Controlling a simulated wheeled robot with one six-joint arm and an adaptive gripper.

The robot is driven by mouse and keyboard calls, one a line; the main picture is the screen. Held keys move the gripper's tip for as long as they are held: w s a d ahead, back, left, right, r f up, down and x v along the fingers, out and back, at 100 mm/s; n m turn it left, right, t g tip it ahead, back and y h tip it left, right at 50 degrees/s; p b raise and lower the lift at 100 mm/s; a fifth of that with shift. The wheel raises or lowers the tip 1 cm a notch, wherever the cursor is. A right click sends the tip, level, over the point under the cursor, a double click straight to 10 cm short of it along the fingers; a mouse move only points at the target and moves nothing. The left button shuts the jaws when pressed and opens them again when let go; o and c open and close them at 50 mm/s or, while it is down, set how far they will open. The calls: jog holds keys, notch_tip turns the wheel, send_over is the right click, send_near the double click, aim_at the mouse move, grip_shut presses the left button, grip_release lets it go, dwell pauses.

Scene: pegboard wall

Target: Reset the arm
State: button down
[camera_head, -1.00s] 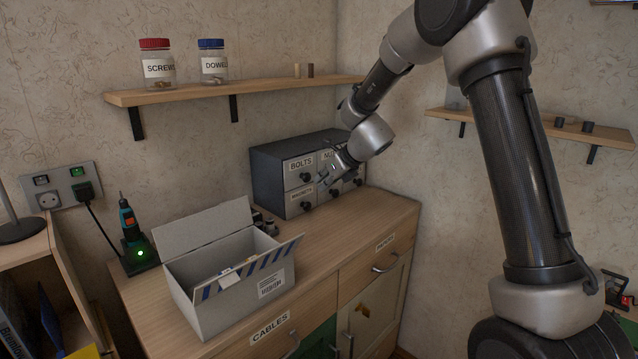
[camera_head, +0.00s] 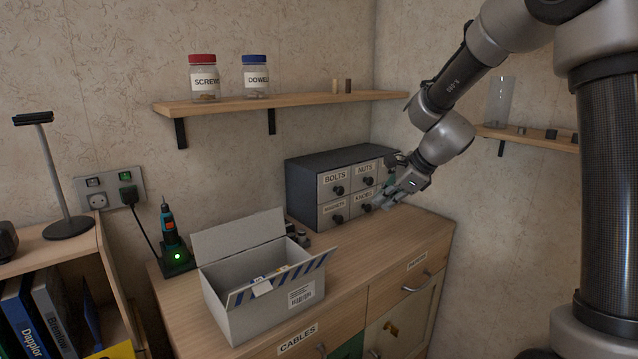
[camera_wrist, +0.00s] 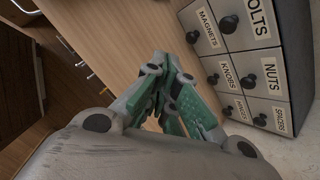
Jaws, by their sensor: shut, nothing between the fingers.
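My gripper (camera_head: 380,203) is shut and empty. In the head view it hangs in front of the right side of the small grey drawer unit, above the wooden cabinet top. In the wrist view my gripper (camera_wrist: 172,122) shows its green-padded fingers drawn together over the wood surface, with the drawer unit to the right. My arm comes down from the upper right and is bent at the wrist. I cannot tell whether the fingertips touch the drawer unit.
The drawer unit (camera_head: 337,203) has labelled drawers with black knobs. An open white box (camera_head: 262,312) stands on the cabinet top (camera_head: 345,262), with a screwdriver on its lit charger (camera_head: 173,247) left of it. A shelf (camera_head: 300,99) holds two jars. The cabinet top's right part is clear.

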jog(key=s+d+r+n+h, duration=0.1)
jog(key=s+d+n, duration=0.4)
jog(key=s, duration=0.6)
jog(key=s+d+r+n+h, duration=0.2)
jog(key=s+d+r+n, duration=0.2)
jog(key=s+n, duration=0.4)
jog(key=s+d+r+n+g+h, duration=0.1)
jog(key=s+d+n, duration=0.5)
jog(key=s, duration=0.8)
jog(key=shift+s+d+r+n+h, duration=0.2)
jog(key=shift+d+r+n+h, duration=0.1)
jog(key=shift+r+n+h, duration=0.45)
jog(key=c, duration=2.2)
grip_release()
